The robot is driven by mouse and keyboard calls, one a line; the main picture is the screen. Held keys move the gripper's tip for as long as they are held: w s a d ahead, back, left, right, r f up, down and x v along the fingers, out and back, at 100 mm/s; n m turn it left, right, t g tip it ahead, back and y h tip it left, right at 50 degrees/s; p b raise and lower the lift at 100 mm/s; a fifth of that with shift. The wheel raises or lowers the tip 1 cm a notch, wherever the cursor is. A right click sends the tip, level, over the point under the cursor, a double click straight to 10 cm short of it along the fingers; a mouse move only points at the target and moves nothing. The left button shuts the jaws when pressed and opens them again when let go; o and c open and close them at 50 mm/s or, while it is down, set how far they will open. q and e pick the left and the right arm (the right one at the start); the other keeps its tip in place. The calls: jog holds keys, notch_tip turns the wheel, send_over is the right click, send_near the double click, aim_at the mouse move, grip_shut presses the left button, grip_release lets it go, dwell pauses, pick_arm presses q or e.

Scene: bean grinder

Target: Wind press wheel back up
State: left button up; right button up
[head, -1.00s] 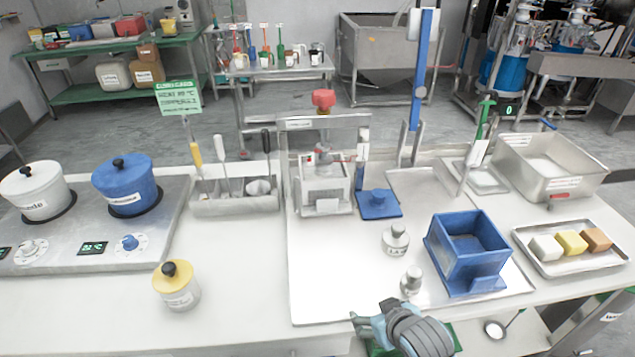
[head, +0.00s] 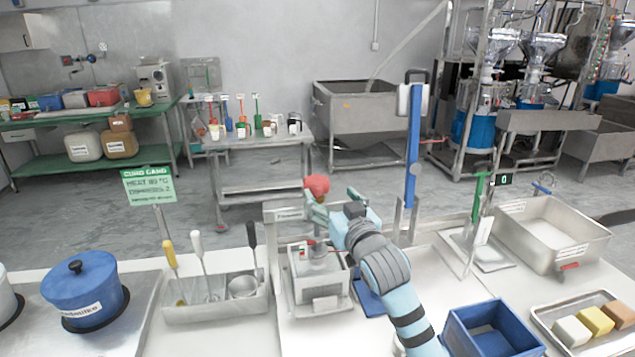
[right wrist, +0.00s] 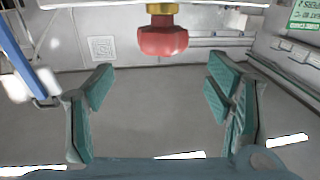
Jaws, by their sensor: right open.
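The red press wheel (head: 317,184) tops the screw of the press, above a steel box-shaped mould (head: 320,278) with a white label. My right gripper (head: 328,204) reaches up to the wheel from the lower right, with its teal fingers close to it. In the right wrist view the fingers (right wrist: 160,95) are spread wide and empty. There the wheel (right wrist: 162,40) sits at the top centre, beyond the finger gap, apart from both fingers. My gripper and forearm hide part of the press frame (head: 275,213). My left gripper is not in view.
A tool caddy (head: 215,308) stands left of the press, with a blue pot (head: 83,288) farther left. A tall blue-and-steel post (head: 413,150) rises right of my forearm. A blue box (head: 490,328) and a tray of blocks (head: 590,320) lie at the front right.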

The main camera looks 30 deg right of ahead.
aim_at(316, 179)
jog(key=w, duration=0.9)
jog(key=shift+d+f, duration=0.3)
jog(key=shift+f, duration=0.05)
jog(key=shift+w+d, duration=0.1)
jog(key=shift+w, duration=0.15)
jog(key=shift+s+r, duration=0.2)
jog(key=shift+w+f, duration=0.1)
jog(key=c, duration=1.2)
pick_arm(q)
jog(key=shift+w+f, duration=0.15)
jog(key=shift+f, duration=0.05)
